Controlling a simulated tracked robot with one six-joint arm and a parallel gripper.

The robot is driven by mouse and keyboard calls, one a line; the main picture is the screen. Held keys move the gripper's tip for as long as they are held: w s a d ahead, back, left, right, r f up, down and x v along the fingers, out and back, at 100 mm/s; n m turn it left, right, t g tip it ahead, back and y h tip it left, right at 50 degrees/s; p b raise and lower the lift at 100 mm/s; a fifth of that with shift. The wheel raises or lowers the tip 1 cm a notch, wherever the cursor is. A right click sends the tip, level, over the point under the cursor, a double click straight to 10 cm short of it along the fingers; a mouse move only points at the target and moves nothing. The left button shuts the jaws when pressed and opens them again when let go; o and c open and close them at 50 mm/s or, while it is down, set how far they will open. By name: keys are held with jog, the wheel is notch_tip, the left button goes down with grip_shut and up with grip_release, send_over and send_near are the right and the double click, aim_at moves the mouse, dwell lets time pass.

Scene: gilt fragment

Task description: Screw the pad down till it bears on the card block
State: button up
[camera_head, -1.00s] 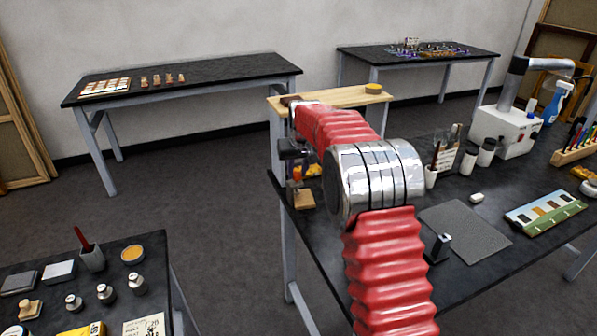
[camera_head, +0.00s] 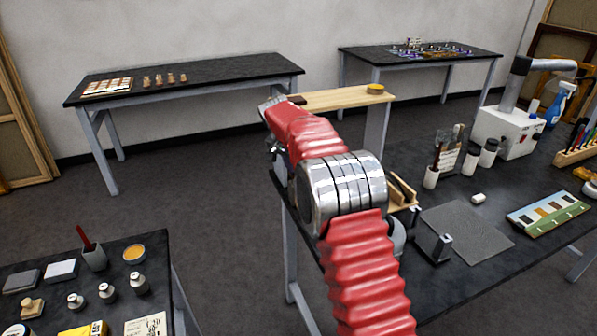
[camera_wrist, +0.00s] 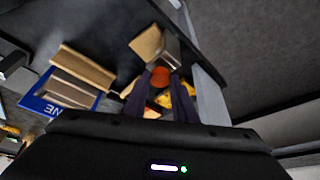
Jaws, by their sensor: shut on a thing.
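In the wrist view my gripper (camera_wrist: 160,98) has its two dark fingers closed about a small reddish-brown knob (camera_wrist: 160,77). An orange part (camera_wrist: 163,99) shows between the fingers, and a yellow part (camera_wrist: 189,88) beside the right finger. A tan block (camera_wrist: 147,43) lies just beyond the fingertips; I cannot tell whether it is the card block. The pad is not clearly seen, nor whether it touches anything. In the head view my arm hides the knob and most of the gripper at the bench's left edge.
In the head view a wooden shelf (camera_head: 335,99) stands behind my arm. A grey mat (camera_head: 470,232) and a small dark stand (camera_head: 434,246) are on the bench to the right.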

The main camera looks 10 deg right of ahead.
jog(key=m+g, duration=0.1)
jog(key=m, duration=0.2)
jog(key=shift+w+a+h, duration=0.15)
jog(key=shift+h, duration=0.25)
jog(key=shift+w+a+m+g, duration=0.15)
jog(key=shift+m+g, duration=0.45)
jog(key=shift+m, duration=1.1)
jog(key=shift+m, duration=0.4)
jog(key=o, duration=1)
jog(key=shift+o, duration=0.2)
jog(key=shift+a+r, duration=0.15)
jog(key=shift+r, duration=0.2)
jog(key=shift+a+r, duration=0.1)
jog(key=shift+a, duration=0.2)
jog(key=s+a, duration=0.2)
jog(key=a, duration=0.9)
jog(key=shift+s, duration=0.25)
